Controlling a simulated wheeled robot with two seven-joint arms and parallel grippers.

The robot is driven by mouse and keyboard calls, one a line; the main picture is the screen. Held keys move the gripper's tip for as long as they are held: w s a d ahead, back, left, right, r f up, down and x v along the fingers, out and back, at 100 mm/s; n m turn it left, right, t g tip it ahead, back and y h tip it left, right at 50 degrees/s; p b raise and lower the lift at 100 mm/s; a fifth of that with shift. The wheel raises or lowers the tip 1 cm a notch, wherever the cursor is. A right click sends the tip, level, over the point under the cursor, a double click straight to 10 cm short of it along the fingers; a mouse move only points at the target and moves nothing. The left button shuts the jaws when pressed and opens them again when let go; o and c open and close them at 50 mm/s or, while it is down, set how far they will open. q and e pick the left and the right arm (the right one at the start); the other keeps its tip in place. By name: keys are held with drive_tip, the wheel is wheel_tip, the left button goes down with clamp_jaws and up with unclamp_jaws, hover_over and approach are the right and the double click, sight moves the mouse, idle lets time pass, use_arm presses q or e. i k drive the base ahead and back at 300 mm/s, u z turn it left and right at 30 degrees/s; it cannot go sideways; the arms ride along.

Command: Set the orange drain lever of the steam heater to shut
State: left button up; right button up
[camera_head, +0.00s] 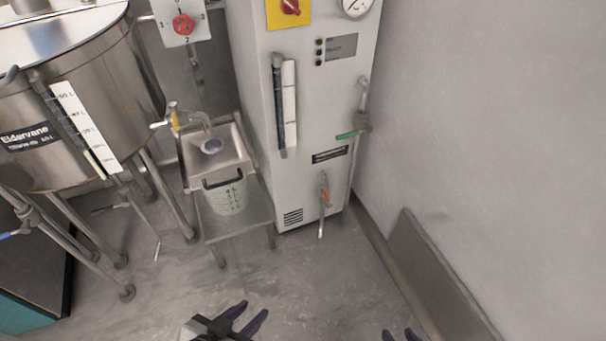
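The steam heater (262,95) is a tall pale grey cabinet against the back wall. Its orange drain lever (326,194) is low on the front, at a small valve above a thin drain pipe (321,228) pointing down. The lever looks roughly upright, in line with the pipe, but it is too small to tell its exact angle. My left gripper (254,310) is at the bottom of the view, open and empty, well short of the heater. My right gripper (400,334) shows only its two parted fingertips at the bottom edge, right of the lever and apart from it.
A green lever (348,135) is on the heater's right side. A sink (233,160) and a graduated bucket (226,196) stand left of the heater, beside a steel tank (100,70). A grey panel (440,270) leans at the right wall. The floor before the heater is clear.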

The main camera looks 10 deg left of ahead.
sight(328, 205)
drive_tip(key=u, duration=0.15)
drive_tip(key=i, duration=0.1)
drive_tip(key=z, duration=0.05)
drive_tip(key=k, duration=0.4)
drive_tip(key=u, duration=0.5)
drive_tip(key=i, duration=0.6)
drive_tip(key=z, duration=0.45)
drive_tip(key=i, duration=0.85)
drive_tip(key=z, duration=1)
drive_tip(key=i, duration=0.25)
drive_tip(key=z, duration=0.3)
